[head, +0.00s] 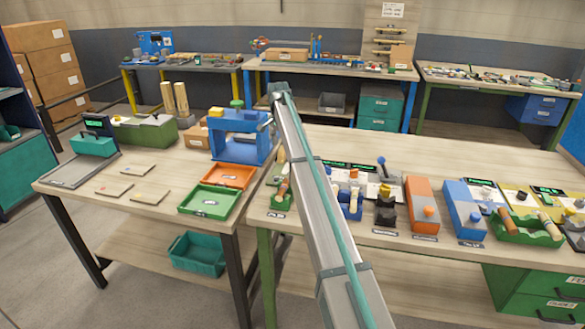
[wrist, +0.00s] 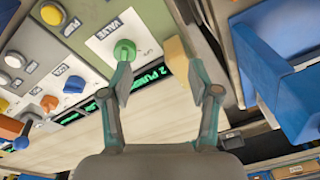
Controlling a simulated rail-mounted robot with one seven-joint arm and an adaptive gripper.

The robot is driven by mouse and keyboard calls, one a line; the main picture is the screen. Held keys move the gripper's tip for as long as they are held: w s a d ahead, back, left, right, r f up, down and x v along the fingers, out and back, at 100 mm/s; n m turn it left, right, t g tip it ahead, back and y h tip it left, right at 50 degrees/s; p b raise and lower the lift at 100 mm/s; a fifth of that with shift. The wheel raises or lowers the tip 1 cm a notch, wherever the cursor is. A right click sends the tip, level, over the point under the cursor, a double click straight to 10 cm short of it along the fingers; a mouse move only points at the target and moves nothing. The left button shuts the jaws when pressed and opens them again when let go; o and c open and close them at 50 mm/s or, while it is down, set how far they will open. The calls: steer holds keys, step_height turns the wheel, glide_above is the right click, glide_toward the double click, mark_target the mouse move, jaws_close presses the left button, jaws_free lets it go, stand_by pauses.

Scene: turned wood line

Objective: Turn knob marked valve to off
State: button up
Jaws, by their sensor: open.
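In the wrist view, a green knob (wrist: 124,50) sits on a pale plate (wrist: 105,38) lettered VALVE. Small marks stand beside the knob, but they are too small to read, and I cannot tell which setting it points to. My gripper (wrist: 168,88) is open and empty. Its left fingertip appears just below the knob in the picture; I cannot tell whether it touches. The right fingertip is well to the right, with a tan block beyond the gap. In the head view my arm crosses the middle, and I cannot make out the gripper or the VALVE knob.
A blue fixture (wrist: 285,85) stands at right. In the head view, orange (head: 231,170) and green (head: 197,201) trays lie on the left table.

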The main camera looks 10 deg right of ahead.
steer(key=s+d+r+g, duration=0.1)
steer(key=s+d+r, duration=0.1)
steer(key=d, duration=0.4)
steer(key=shift+m, duration=0.3)
steer(key=f, duration=0.3)
steer(key=f+p, duration=0.1)
steer(key=f, duration=0.6)
steer(key=shift+a+f+p, duration=0.15)
steer(key=shift+a+p, duration=0.1)
steer(key=shift+p, duration=0.05)
steer(key=c, duration=1.1)
steer(key=shift+c, duration=0.2)
